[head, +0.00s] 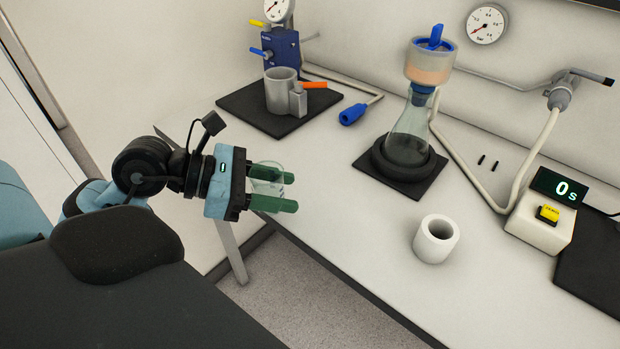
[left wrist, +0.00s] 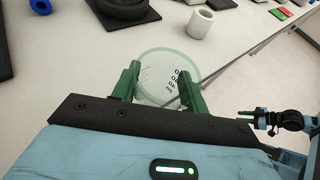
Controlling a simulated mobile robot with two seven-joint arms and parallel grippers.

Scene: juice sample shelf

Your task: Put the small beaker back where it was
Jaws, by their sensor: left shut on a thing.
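The small beaker is clear glass and shows in the head view (head: 266,172) between the green fingers of my left gripper (head: 280,190). My left gripper is shut on it, at the left front edge of the bench. In the left wrist view the beaker (left wrist: 166,72) shows its round rim and dark printed marks between the two green fingertips (left wrist: 160,85).
A white hollow cylinder (head: 436,239) stands on the bench (head: 340,190). A filter flask (head: 408,135) sits in a black ring on a dark mat. A grey cup (head: 281,90) stands on a black mat (head: 240,104) at the back left. A timer (head: 541,222) reads 0 s.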

